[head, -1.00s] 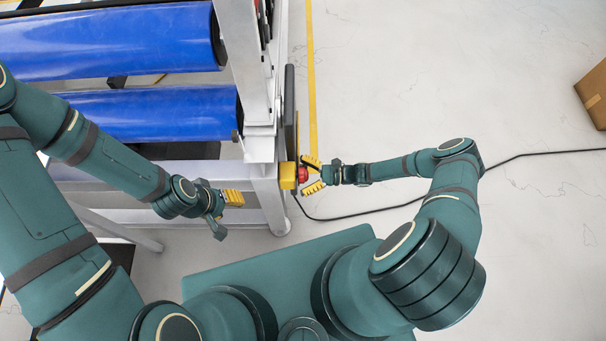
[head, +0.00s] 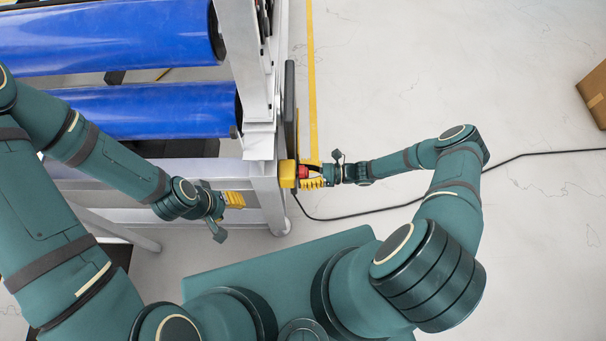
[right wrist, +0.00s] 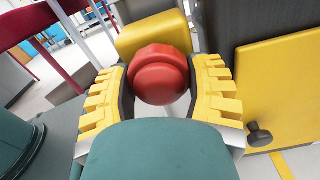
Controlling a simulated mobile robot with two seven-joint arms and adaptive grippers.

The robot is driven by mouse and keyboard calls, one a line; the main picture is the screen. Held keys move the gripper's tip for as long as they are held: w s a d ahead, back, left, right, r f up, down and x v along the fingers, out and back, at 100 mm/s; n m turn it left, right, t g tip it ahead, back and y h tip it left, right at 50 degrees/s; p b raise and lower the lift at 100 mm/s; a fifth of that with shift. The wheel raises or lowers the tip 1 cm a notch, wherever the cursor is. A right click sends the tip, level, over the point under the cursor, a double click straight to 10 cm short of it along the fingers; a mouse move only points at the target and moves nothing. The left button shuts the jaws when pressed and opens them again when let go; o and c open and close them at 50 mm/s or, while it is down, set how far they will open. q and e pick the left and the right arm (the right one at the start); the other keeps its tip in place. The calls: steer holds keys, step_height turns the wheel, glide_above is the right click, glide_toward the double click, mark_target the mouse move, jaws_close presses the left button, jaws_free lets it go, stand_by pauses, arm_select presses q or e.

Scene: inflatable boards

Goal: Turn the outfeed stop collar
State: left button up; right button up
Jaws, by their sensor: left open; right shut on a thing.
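The red stop collar (head: 303,172) sticks out from a yellow box (head: 287,173) at the corner post of the roller frame. My right gripper (head: 312,173) is shut on the collar from the right. In the right wrist view the round, stepped red collar (right wrist: 160,75) sits between the two yellow ridged fingers, one on each side. The yellow box (right wrist: 148,35) shows behind it. Part of the collar is hidden by the fingers in the head view. My left gripper (head: 236,200) is open and empty, beside the frame's lower rail.
Blue rollers (head: 140,110) lie in the grey metal frame (head: 262,140) at the upper left. A black cable (head: 400,207) runs along the floor. A cardboard box (head: 594,95) stands at the far right. The floor on the right is mostly clear.

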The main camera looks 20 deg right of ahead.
steer(key=shift+m+b, duration=0.55)
steer(key=shift+m, duration=0.65)
steer(key=o, duration=1.2)
steer(key=shift+d, duration=0.1)
steer(key=v, duration=1.1)
steer(key=shift+s+d, duration=0.2)
steer(key=shift+d, duration=0.15)
